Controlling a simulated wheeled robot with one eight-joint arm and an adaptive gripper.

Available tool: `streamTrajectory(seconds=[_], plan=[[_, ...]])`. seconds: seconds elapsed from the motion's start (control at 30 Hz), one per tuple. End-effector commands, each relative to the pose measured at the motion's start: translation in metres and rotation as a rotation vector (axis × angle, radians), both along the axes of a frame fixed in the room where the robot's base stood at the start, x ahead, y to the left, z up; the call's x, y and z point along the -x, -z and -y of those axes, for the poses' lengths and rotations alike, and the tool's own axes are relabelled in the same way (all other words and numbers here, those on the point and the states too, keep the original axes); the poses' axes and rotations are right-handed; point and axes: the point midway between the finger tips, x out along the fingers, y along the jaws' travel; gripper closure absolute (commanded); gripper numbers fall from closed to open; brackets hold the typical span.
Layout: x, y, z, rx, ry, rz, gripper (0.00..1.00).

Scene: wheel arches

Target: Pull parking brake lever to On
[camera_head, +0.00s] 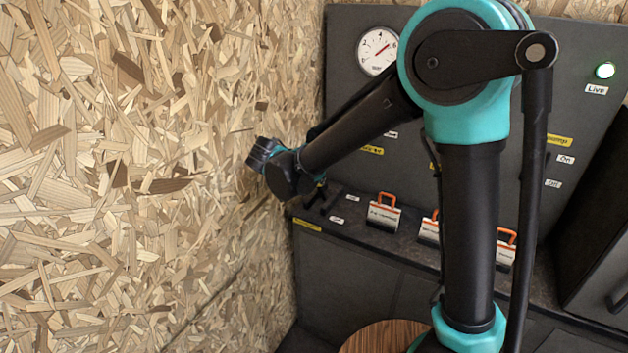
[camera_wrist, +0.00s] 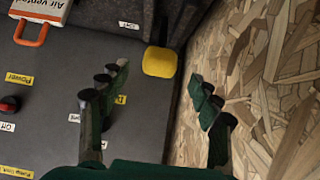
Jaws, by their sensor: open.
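A yellow block-shaped knob (camera_wrist: 159,62), which looks like the parking brake lever's handle, shows in the wrist view beside the wood-chip wall. My gripper (camera_wrist: 160,88) is open, one finger to each side of the knob's line in the picture. The knob appears just beyond the fingertips, and I cannot see any contact. In the head view my gripper (camera_head: 316,192) is at the left end of the console shelf, mostly hidden by my wrist. The lever is largely hidden there too. A yellow label (camera_head: 307,224) sits on the shelf's front edge below it.
The wood-chip wall (camera_head: 150,180) stands close to my gripper. A red button (camera_wrist: 9,104) is on the panel.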

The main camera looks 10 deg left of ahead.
Motion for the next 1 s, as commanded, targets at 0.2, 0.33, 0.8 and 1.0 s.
streamTrajectory(seconds=[0.2, 0.33, 0.8, 1.0], plan=[[0.020, -0.017, -0.008, 0.000, -0.001, 0.000, 0.36], [0.023, -0.021, -0.009, 0.000, 0.000, 0.000, 0.36], [0.020, -0.015, 0.029, 0.020, 0.003, -0.056, 0.36], [0.028, 0.007, 0.132, 0.054, -0.023, -0.224, 0.36]])
